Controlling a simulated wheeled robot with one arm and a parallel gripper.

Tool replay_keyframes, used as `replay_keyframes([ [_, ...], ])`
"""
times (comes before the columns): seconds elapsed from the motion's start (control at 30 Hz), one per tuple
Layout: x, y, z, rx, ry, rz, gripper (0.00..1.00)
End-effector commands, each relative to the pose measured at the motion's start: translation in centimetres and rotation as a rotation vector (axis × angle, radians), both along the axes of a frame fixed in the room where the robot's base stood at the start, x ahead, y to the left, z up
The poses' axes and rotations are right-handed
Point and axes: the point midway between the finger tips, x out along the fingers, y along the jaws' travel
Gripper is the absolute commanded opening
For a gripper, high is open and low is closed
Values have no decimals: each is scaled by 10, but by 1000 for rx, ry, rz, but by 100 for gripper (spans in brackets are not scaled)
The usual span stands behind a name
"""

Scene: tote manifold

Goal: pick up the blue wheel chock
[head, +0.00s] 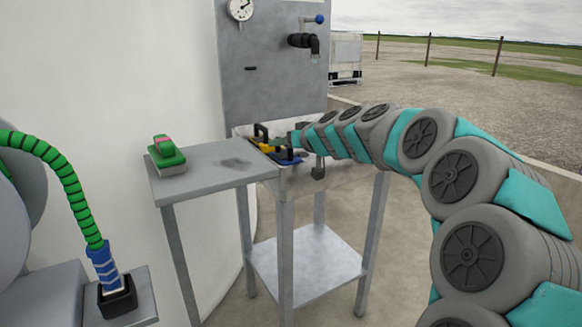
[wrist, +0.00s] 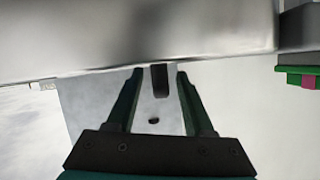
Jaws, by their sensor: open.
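A small blue piece (head: 289,158), likely the blue wheel chock, lies low at the front of the sink-like tote at the back of the metal stand. Its full shape is too small to make out, and my arm's end is close above it. My gripper (head: 291,138) reaches in from the right over the tote; its tips are hard to make out there. In the wrist view, my gripper (wrist: 158,75) has its two dark fingers apart with a gap between them. A dark upright piece shows beyond the gap. I see no blue chock in the wrist view.
Yellow and black items (head: 262,140) crowd the tote beside the blue piece. A grey panel (head: 262,70) with gauge and tap rises behind. A green hose (head: 70,185) stands at left.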

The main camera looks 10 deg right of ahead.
Motion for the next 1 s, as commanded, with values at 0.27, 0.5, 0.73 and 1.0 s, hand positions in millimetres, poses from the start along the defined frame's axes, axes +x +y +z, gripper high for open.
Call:
replay_keyframes([
  [0.27, 17, 8, -10, 0, 3, 0, 52],
  [0.5, 17, 7, -9, 0, 2, 0, 39],
  [0.73, 17, 7, -9, -1, 2, 0, 13],
  [1.0, 17, 7, -9, -1, 2, 0, 0],
])
